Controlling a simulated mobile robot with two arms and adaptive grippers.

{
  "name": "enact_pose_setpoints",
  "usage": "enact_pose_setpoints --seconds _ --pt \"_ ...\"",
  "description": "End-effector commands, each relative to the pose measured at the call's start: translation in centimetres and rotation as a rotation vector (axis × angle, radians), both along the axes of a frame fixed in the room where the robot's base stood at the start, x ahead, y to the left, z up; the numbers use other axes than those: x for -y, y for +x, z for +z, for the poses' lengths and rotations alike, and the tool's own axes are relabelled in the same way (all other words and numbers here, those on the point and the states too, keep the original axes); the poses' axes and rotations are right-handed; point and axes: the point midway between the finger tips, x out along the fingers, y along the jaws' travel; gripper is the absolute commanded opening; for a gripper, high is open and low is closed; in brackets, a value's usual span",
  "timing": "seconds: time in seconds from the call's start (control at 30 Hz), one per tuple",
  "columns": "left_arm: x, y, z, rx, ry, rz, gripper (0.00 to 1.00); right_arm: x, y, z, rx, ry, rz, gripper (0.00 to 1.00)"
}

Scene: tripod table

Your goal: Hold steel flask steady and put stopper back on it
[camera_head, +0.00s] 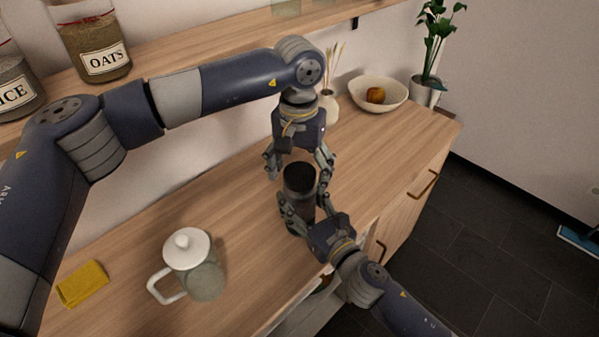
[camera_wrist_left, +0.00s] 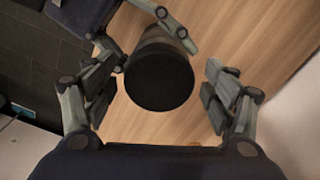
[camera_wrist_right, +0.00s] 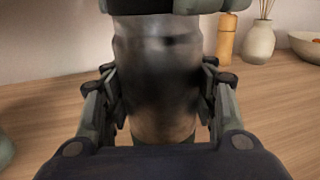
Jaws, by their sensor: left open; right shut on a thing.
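The steel flask (camera_head: 300,211) stands upright on the wooden counter, its grey metal body also filling the right wrist view (camera_wrist_right: 158,75). The black stopper (camera_head: 299,176) is at the flask's top and shows as a dark disc in the left wrist view (camera_wrist_left: 160,79). I cannot tell how firmly it sits. My right gripper (camera_head: 303,212) is shut on the flask's body from the front right. My left gripper (camera_head: 299,168) points down from above. It is open, with one finger on each side of the stopper and gaps visible in its wrist view.
A bowl (camera_head: 362,101) with a fruit, a reed vase (camera_head: 328,104) and a potted plant (camera_head: 424,92) stand behind. Jars, including oats (camera_head: 95,50), sit on the shelf.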

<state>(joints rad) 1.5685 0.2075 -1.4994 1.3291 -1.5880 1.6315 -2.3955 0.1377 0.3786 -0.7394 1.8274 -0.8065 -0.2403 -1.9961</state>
Motion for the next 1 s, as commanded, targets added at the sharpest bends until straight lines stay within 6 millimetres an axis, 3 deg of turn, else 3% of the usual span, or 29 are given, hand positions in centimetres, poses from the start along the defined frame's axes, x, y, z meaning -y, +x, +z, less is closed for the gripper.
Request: enact_pose_setpoints --seconds 0.53,0.7,1.0 --pt "0.0 0.0 10.0 0.002 -0.001 0.000 0.77 0.1 0.0 -0.2 -0.002 -0.005 -0.002 0.00" --pt "-0.1 0.0 11.5 0.001 0.001 -0.001 0.77 0.1 0.0 -0.2 -0.002 -0.004 -0.002 0.00" --pt "-0.1 -0.1 11.7 0.000 0.000 -0.001 0.77 0.1 0.0 -0.2 -0.002 -0.005 -0.002 0.00"
